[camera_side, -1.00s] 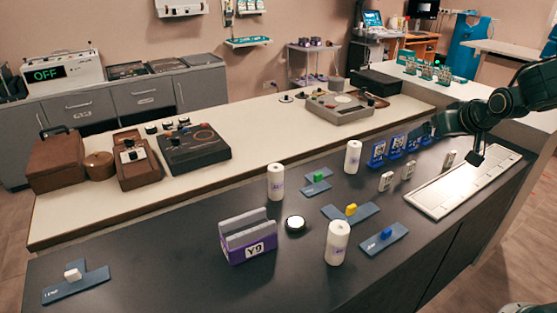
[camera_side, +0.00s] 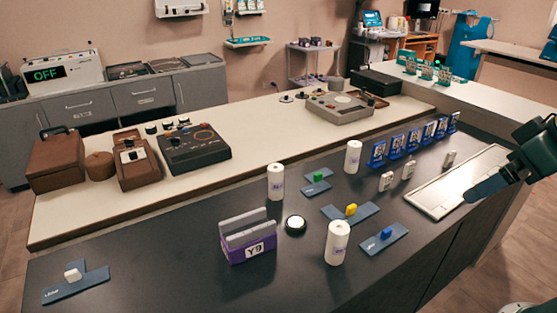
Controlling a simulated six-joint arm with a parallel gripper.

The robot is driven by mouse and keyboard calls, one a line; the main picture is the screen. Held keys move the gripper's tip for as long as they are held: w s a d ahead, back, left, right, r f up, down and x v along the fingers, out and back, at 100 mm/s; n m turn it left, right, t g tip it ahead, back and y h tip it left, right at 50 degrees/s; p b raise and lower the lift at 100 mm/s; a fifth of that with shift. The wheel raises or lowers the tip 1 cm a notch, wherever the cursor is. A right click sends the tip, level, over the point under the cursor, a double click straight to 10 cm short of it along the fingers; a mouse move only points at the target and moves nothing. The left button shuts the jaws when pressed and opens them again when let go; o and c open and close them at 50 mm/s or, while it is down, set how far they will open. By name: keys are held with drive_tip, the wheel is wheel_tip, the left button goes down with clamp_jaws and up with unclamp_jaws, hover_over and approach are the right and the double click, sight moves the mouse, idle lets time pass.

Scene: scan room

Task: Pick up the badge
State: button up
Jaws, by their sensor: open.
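Several blue upright cards with a printed pattern (camera_side: 396,145) stand in a row along the back of the dark counter. I cannot tell which of these is the badge. My gripper (camera_side: 474,194) is at the right, over the front edge of the pale flat panel (camera_side: 430,203). It is open, with nothing seen between its fingers, and stands apart from the cards and tags.
White cylinders (camera_side: 338,243) and blue plates with coloured knobs, such as the yellow one (camera_side: 351,210), stand left of the panel. A purple holder (camera_side: 247,250) and a round white button (camera_side: 295,223) are farther left.

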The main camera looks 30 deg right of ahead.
drive_tip(key=shift+s+a, duration=0.2)
drive_tip(key=shift+s, duration=0.55)
drive_tip(key=c, duration=1.3)
drive_tip(key=shift+w, duration=0.15)
